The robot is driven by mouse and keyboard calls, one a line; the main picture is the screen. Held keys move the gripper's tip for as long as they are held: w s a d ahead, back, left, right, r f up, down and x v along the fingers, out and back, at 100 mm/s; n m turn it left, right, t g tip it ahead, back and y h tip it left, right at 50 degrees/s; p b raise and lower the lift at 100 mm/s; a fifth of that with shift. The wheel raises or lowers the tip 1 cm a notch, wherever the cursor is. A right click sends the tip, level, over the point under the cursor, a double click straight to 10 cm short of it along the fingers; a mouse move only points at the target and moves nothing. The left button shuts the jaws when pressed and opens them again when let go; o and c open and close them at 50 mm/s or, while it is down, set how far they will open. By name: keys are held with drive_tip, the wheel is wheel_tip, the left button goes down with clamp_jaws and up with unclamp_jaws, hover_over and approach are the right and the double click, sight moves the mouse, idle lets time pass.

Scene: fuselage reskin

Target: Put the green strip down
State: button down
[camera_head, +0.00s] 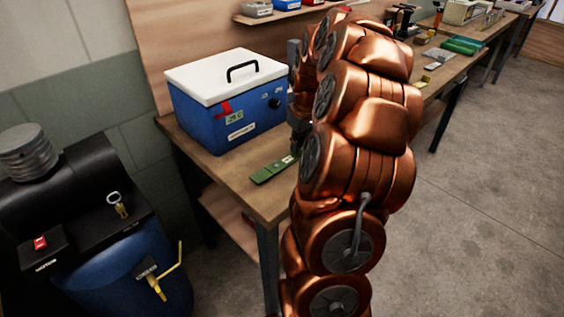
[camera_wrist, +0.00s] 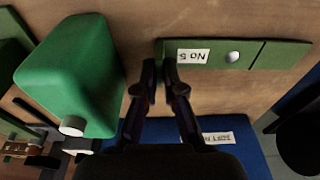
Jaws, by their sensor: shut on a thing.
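The green strip (camera_head: 272,168) is flat and narrow, with a white label, a pale round spot and a dark cross line. In the head view it is at the near end of the wooden bench, on or just above the top; I cannot tell which. The wrist view shows the strip (camera_wrist: 215,54) running to the right, its label reading "NO 5" upside down. My gripper (camera_wrist: 160,72) is shut on the strip's left end. In the head view my copper arm hides most of the gripper.
A blue cooler box (camera_head: 225,115) with a white lid stands on the bench (camera_head: 250,195) behind the strip. In the wrist view a green container (camera_wrist: 75,70) with a white cap is left of my gripper. A blue barrel (camera_head: 130,270) stands at the lower left.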

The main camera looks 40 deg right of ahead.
drive_tip(key=shift+r+b, duration=0.55)
drive_tip(key=shift+r, duration=1.15)
drive_tip(key=shift+s+a+r, duration=0.1)
drive_tip(key=shift+s+a, duration=0.05)
drive_tip(key=s+a+b, duration=0.1)
drive_tip(key=s+a, duration=0.2)
drive_tip(key=a, duration=0.1)
drive_tip(key=s+a+r+b, duration=0.1)
drive_tip(key=s+a, duration=0.2)
drive_tip(key=a, duration=0.1)
drive_tip(key=s+a+b, duration=0.1)
drive_tip(key=s+a, duration=0.2)
drive_tip(key=a, duration=0.1)
drive_tip(key=shift+a+r, duration=0.2)
drive_tip(key=shift+a, duration=0.15)
drive_tip(key=shift+r, duration=0.15)
